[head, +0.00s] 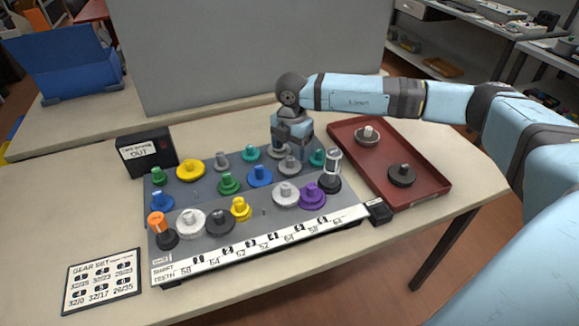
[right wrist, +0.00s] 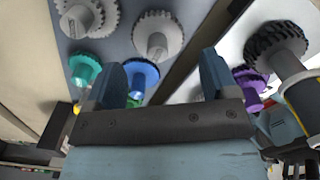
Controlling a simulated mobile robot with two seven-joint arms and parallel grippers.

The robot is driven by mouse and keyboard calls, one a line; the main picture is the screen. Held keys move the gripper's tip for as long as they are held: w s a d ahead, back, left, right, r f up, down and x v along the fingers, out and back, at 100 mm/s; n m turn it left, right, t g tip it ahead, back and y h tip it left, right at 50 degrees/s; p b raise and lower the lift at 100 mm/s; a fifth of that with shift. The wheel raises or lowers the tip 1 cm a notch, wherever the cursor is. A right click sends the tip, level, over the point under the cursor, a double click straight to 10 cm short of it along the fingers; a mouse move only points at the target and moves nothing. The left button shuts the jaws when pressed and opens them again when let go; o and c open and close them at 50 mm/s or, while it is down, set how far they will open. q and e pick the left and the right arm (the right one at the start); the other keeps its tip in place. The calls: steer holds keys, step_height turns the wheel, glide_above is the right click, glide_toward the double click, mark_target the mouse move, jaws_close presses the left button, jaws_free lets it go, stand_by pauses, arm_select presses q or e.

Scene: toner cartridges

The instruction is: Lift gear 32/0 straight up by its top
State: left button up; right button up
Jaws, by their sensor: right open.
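Several gears with upright hubs stand on a grey board (head: 265,212). I cannot read which one is gear 32/0. My right gripper (head: 291,140) points down over the board's back right, close to a light grey gear (head: 289,166) and another grey gear partly hidden behind it. In the right wrist view, the right gripper (right wrist: 165,78) has its fingers apart with nothing gripped. A blue gear (right wrist: 142,75) shows near the left finger, a teal gear (right wrist: 84,68) farther left, a grey gear (right wrist: 158,38) beyond the fingers, and a purple gear (right wrist: 248,84) at the right. My left gripper is out of view.
A red tray (head: 423,201) at the right holds two gears: a grey one (head: 367,136) and a dark one (head: 401,175). A black box (head: 147,153) marked OUT stands at the board's back left. A gear set card (head: 103,281) lies front left. A tall grey panel (head: 250,55) stands behind.

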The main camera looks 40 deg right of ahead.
mark_target(290, 158)
steer(key=shift+w+a+f, duration=0.1)
steer(key=shift+f, duration=1.3)
steer(key=shift+a+f, duration=0.1)
steer(key=shift+f, duration=1.25)
steer(key=c, duration=0.7)
